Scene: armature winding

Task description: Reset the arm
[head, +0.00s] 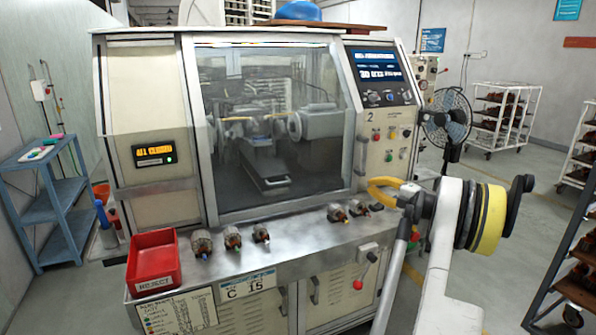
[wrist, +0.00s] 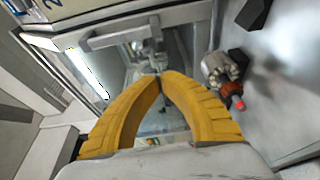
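My gripper (head: 375,187) has yellow fingers and hangs in front of the winding machine (head: 150,70), near the right edge of its window and above the steel ledge (head: 300,232). My arm reaches in from the right. In the wrist view my gripper (wrist: 160,76) has its two ribbed fingertips together, with nothing seen between them. An armature (wrist: 222,72) with a copper-coloured part lies on the ledge right of the fingers, apart from them.
On the ledge are a red reject bin (head: 152,268), armatures at left (head: 232,237) and armatures at right (head: 337,213). The machine's glass front (head: 270,120) looks closed. A fan (head: 446,118), racks (head: 502,115) and a blue shelf cart (head: 48,195) stand around. Floor shows between the racks.

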